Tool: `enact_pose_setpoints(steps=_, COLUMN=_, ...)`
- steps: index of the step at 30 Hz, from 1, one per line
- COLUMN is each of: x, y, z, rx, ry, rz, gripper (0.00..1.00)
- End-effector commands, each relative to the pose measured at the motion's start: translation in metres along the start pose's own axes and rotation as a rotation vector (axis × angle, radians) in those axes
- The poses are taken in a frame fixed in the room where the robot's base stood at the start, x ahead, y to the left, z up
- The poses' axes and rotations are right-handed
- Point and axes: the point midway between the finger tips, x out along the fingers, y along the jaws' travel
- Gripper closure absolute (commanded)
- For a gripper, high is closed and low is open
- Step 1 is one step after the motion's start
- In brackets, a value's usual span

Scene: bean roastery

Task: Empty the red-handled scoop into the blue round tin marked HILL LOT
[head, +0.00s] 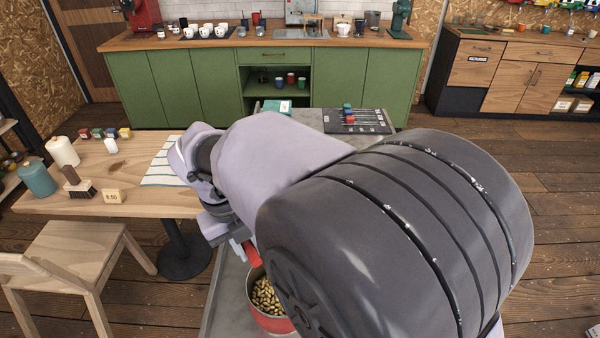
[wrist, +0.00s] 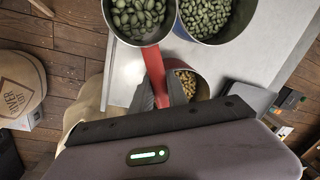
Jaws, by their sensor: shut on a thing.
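The red-handled scoop (wrist: 155,66) shows in the wrist view, its metal pan full of green beans (wrist: 138,18). My gripper (wrist: 160,88) is shut on its red handle. The blue round tin (wrist: 237,32), holding green beans, is just right of the pan, at the top of the wrist view. Their rims look close or overlapping; I cannot tell whether they touch. No marking on the tin is readable. In the head view my gripper (head: 240,248) is partly hidden by my arm, with the red handle (head: 251,254) below it. The blue tin is hidden there.
A red tin of tan beans (head: 272,321) stands on the grey worktop (head: 228,300) close to my gripper; it also shows in the wrist view (wrist: 205,84). A wooden table (head: 140,200) is at left, with a chair (head: 70,262). A printed sack (wrist: 20,85) stands on the floor.

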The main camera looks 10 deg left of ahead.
Motion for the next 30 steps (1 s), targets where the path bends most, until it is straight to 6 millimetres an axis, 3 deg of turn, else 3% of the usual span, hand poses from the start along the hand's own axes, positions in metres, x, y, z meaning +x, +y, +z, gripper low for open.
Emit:
enact_pose_setpoints(steps=2, x=-0.011, y=-0.006, z=-0.001, rx=0.005, ry=0.001, rz=0.031, gripper=1.0)
enact_pose_setpoints(steps=11, x=-0.005, y=-0.017, z=-0.001, rx=0.01, ry=-0.003, rz=0.143, gripper=1.0)
enact_pose_setpoints(steps=26, x=-0.015, y=-0.049, z=-0.001, rx=0.006, ry=-0.008, rz=0.435, gripper=1.0)
enact_pose_setpoints(steps=30, x=-0.007, y=-0.056, z=-0.002, rx=0.006, ry=-0.008, rz=0.505, gripper=1.0)
